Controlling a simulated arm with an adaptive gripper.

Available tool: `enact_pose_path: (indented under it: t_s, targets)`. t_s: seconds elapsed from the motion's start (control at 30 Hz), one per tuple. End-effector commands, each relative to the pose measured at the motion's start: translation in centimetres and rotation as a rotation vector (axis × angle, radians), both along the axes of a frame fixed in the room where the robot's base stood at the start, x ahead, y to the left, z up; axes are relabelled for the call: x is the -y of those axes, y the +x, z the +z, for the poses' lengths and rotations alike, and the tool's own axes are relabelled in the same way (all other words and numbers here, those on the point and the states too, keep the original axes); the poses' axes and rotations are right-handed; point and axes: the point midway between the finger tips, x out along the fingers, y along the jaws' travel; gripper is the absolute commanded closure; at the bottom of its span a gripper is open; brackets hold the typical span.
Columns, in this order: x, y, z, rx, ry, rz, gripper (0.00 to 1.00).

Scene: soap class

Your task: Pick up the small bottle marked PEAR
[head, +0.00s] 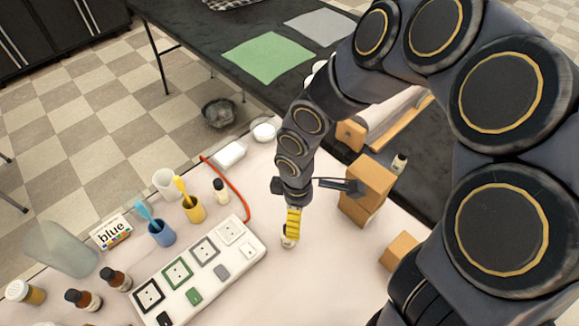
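My gripper (292,222) points down over the pale table, right of the socket board. Its fingertip area looks yellow, and a small pale object (288,242) shows right at the tips. I cannot tell whether the fingers are shut on it or only beside it. Two brown bottles (77,298) (115,279) stand at the lower left. No label reading PEAR is legible.
A white socket board (255,250) lies left of my gripper. A blue cup (161,235), a yellow cup (194,211) and a white cup (166,183) stand farther left. A wooden block (368,186) is close on the right. A red cord (236,190) lies behind the board.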

Motion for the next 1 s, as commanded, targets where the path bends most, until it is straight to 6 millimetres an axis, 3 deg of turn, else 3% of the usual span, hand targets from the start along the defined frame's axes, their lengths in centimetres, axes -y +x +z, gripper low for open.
enact_pose_path:
  t_s: [0.1, 0.23, 1.0]
  targets:
    - [-2.0, 0.2, -2.3, -0.011, 0.038, 0.117, 0.3]
    - [-2.8, 0.3, -3.4, -0.011, 0.058, 0.165, 0.3]
    - [-2.3, 0.5, -10.8, -0.011, 0.058, 0.167, 0.3]
